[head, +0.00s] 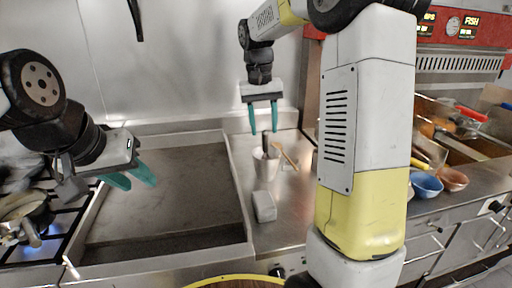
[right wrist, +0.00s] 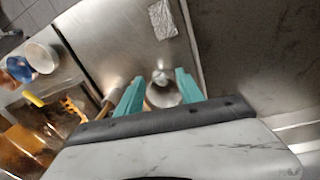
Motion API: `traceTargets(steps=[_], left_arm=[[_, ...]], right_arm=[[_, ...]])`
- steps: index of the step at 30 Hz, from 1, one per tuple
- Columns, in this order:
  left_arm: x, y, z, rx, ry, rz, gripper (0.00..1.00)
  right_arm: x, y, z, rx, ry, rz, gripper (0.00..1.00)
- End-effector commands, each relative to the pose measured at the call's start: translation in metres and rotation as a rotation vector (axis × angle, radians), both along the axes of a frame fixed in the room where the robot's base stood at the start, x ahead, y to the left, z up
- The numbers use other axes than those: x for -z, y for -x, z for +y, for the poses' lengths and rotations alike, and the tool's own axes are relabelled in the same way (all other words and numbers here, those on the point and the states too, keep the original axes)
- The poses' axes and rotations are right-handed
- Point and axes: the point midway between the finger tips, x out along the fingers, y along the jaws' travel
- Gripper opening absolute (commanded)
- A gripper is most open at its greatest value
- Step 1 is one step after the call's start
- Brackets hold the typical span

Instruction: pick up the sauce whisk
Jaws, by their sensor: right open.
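A dark upright handle (head: 265,144), likely the sauce whisk, stands up out of a pale metal pot (head: 268,172) on the steel counter; its lower part is hidden inside. My right gripper (head: 263,131) is open and empty above the pot, pointing down. In the right wrist view, the pot (right wrist: 163,97) with a pale round handle end (right wrist: 161,78) shows between the two teal fingertips (right wrist: 160,80). My left gripper (head: 142,185) hangs at the left over the griddle, its teal fingers apart and empty.
A wooden-handled tool (head: 286,156) lies close to the pot's right. A grey block-shaped packet (head: 264,206) lies in front of the pot. A flat griddle (head: 165,195) with raised edges is at left, beside a burner with a pan (head: 22,212). Bowls (head: 427,184) stand at right.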

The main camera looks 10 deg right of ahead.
Motion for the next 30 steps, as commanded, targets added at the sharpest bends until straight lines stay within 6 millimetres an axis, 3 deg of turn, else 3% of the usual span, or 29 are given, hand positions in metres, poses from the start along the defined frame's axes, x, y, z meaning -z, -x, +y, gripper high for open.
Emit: traceTargets(steps=[11, 21, 30], left_arm=[[0.000, 0.000, 0.000, 0.000, 0.000, 0.000, 0.36], [0.000, 0.000, 0.000, 0.000, 0.000, 0.000, 0.36], [0.000, 0.000, 0.000, 0.000, 0.000, 0.000, 0.36]], right_arm=[[0.034, -0.009, -0.003, 0.011, 0.018, 0.021, 0.44], [0.079, -0.013, -0.010, 0.010, 0.017, 0.021, 0.44], [0.083, -0.013, -0.010, 0.010, 0.016, 0.018, 0.44]])
